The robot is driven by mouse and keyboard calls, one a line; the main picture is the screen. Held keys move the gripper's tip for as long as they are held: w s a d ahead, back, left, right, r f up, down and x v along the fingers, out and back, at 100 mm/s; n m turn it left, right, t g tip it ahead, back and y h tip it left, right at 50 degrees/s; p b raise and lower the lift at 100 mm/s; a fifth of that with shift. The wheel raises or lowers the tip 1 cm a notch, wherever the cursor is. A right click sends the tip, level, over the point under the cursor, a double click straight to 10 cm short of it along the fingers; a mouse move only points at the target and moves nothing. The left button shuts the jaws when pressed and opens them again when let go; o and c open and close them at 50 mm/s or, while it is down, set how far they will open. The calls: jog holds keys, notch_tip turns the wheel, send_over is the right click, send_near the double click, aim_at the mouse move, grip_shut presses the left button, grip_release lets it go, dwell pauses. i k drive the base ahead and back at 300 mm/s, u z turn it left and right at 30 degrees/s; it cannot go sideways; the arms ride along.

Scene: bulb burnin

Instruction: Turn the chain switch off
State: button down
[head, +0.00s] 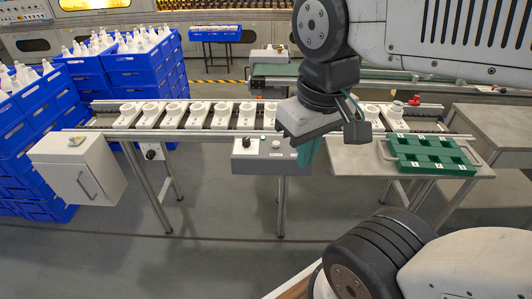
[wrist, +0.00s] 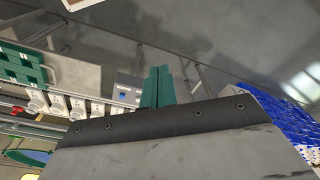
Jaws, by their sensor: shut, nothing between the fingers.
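A smaller box with a black knob (head: 150,153) hangs under the conveyor further left. I cannot tell which control is the chain switch or its position. My gripper (head: 308,152) has green fingers, shut and empty, pointing down by the right end of the control box. In the wrist view the fingers (wrist: 157,86) lie together, with the control box (wrist: 127,90) partly behind them.
White numbered sockets (head: 196,114) line the conveyor. A green tray (head: 432,143) lies on the metal table at right, near a red part (head: 415,100). A white cabinet (head: 78,172) and blue crates (head: 30,150) with bulbs stand left. The floor in front is clear.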

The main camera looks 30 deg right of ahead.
aim_at(246, 142)
jog(key=z, duration=1.3)
jog(key=i, duration=0.65)
jog(key=u, duration=1.65)
